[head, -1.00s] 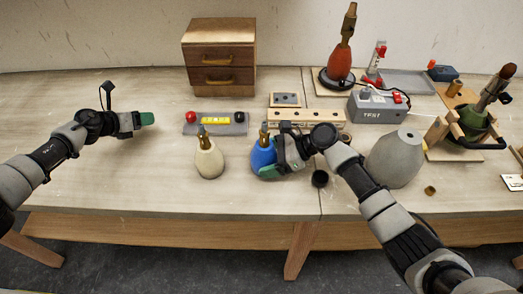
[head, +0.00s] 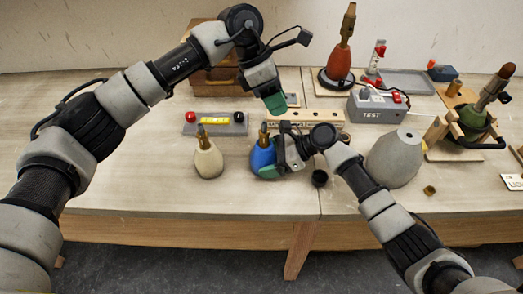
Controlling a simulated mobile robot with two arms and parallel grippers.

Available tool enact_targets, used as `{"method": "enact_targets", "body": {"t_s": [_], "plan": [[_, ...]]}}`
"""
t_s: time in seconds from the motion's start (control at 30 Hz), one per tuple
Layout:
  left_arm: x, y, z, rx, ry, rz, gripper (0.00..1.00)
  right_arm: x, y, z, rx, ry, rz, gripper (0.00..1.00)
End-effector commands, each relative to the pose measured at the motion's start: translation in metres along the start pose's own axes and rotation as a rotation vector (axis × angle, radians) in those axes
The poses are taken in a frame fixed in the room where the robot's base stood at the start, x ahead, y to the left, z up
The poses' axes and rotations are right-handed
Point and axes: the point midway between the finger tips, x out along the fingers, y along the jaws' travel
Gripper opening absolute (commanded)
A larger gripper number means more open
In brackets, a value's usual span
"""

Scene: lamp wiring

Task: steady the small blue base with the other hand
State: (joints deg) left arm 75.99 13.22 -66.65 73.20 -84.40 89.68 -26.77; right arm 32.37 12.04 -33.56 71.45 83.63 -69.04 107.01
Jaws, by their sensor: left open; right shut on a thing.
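The small blue base (head: 262,155) stands upright on the table with a brass fitting (head: 264,132) on top. My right gripper (head: 277,160) is at its right side and shut on it; the fingers hide part of that side. My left gripper (head: 272,103) is open and empty, pointing down above the table behind the blue base. It is apart from the base, up and slightly right of it in the picture.
A cream base (head: 208,160) stands left of the blue one. A grey cone (head: 396,158) and a small black cup (head: 320,179) are to the right. Behind are a wooden hole block (head: 320,117), a test box (head: 376,108) and drawers (head: 213,88). The front left table is clear.

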Motion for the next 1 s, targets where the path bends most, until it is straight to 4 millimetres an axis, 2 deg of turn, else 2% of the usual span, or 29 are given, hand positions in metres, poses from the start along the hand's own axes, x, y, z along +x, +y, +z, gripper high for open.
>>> {"method": "enact_targets", "body": {"t_s": [0.1, 0.2, 0.4, 0.57, 1.0], "plan": [[-0.013, -0.006, -0.004, 0.121, 0.232, 0.111, 0.43, 0.000, 0.000, -0.002, 0.002, 0.002, 0.001, 0.52], [-0.021, -0.008, -0.009, 0.176, 0.359, 0.171, 0.43, 0.000, 0.000, -0.002, 0.002, 0.002, 0.000, 0.52], [-0.025, -0.007, -0.015, 0.212, 0.456, 0.216, 0.43, 0.000, 0.000, -0.001, 0.002, 0.001, 0.000, 0.52], [-0.011, -0.003, -0.022, 0.211, 0.456, 0.213, 0.43, 0.000, 0.000, -0.001, 0.001, 0.001, 0.000, 0.52], [0.043, 0.012, -0.047, 0.209, 0.453, 0.213, 0.43, 0.000, 0.000, -0.001, 0.001, 0.001, 0.000, 0.52]]}}
